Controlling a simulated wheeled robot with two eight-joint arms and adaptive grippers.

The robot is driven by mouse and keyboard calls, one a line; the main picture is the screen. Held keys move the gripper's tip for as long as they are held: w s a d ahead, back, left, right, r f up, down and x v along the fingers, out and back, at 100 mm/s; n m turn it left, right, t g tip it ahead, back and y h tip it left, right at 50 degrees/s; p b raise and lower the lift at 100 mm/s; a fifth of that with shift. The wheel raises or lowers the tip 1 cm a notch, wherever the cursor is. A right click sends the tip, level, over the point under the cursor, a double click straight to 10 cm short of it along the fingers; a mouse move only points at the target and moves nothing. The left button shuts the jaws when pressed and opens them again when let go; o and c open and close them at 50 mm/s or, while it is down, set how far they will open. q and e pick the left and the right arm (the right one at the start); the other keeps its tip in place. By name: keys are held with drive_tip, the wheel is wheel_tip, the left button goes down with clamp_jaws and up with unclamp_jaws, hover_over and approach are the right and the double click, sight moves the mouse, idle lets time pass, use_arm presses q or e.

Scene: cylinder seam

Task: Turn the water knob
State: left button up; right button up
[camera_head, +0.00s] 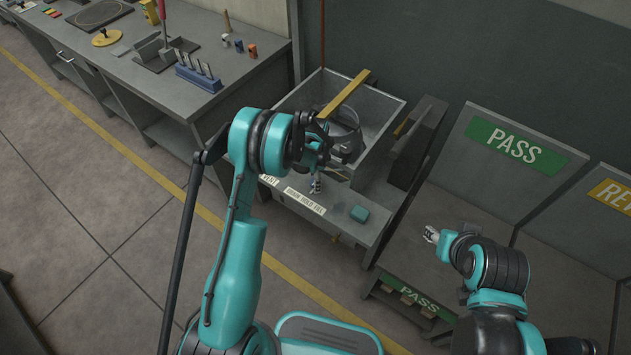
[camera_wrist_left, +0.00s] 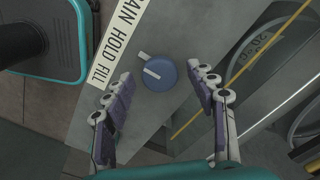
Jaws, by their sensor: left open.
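A round blue knob (camera_wrist_left: 160,74) with a pale pointer bar sits on the grey front ledge (camera_wrist_left: 133,100), beside a white label strip (camera_wrist_left: 113,42) reading "AIN HOLD FILL". My left gripper (camera_wrist_left: 160,77) is open, with its two fingers apart on either side of the knob in the picture; I cannot tell whether they touch it. In the head view my left gripper (camera_head: 317,186) is over the front ledge of the tank, and the knob is not clearly visible there. My right gripper (camera_head: 431,236) is small in the head view, away to the right of the tank and apart from the knob.
The open grey tank (camera_head: 385,103) has a yellow bar (camera_head: 343,95) across it. A workbench (camera_head: 120,62) with tools stands at left. Grey bins with a green PASS sign (camera_head: 515,145) stand at right.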

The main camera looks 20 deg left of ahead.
use_arm(q)
drive_tip(key=shift+f, duration=0.35)
drive_tip(key=c, duration=1.1)
drive_tip(key=shift+c, duration=0.2)
